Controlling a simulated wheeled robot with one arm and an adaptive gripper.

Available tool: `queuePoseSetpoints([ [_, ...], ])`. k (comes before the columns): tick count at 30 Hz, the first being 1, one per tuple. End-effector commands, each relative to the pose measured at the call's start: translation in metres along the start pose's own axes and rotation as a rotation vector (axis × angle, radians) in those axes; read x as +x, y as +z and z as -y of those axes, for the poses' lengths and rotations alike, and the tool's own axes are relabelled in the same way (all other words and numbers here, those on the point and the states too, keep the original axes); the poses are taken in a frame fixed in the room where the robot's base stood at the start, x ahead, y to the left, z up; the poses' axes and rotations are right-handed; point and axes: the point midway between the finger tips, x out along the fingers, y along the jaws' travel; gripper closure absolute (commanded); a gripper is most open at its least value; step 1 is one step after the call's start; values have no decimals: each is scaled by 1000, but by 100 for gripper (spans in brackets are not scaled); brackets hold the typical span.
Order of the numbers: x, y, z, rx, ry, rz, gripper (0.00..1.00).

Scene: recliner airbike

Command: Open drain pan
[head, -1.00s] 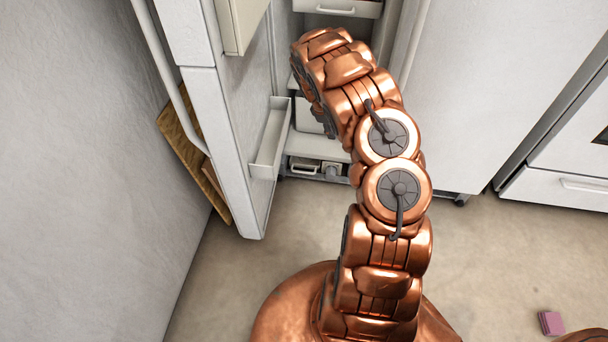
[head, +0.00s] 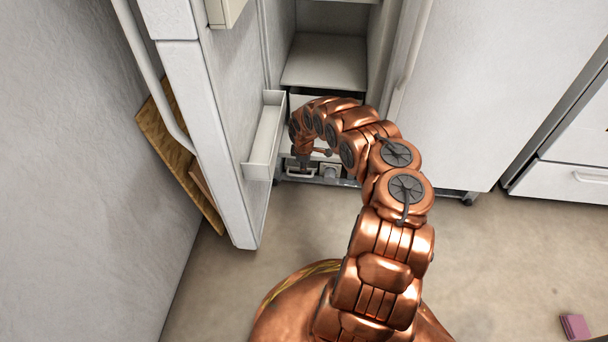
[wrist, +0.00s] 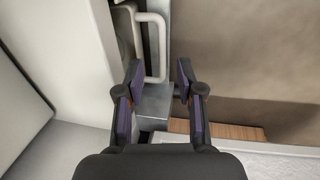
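The drain pan's pale bar handle (head: 300,174) shows low at the bottom of the open fridge in the head view. In the wrist view the handle (wrist: 160,47) is a white U-shaped bar beside a grey metal strip. My gripper (head: 302,162) reaches down in front of the fridge's base. In the wrist view my gripper (wrist: 158,72) is open and empty. Its two fingers are spread, with the handle's near end between or just beyond the tips; I cannot tell if they touch. Most of the pan's body is hidden.
The open fridge door (head: 212,130), with a white door bin (head: 265,135), stands close left of my arm. A second door (head: 455,100) is on the right. A wooden board (head: 180,155) leans on the left wall. A pink block (head: 575,327) lies on otherwise clear floor.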

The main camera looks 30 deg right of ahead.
Motion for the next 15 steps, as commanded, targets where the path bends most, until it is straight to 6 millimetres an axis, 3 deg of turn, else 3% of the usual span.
queuePoseSetpoints([
  [15, 62, -2, 3, 0, -3, -2, 63],
])
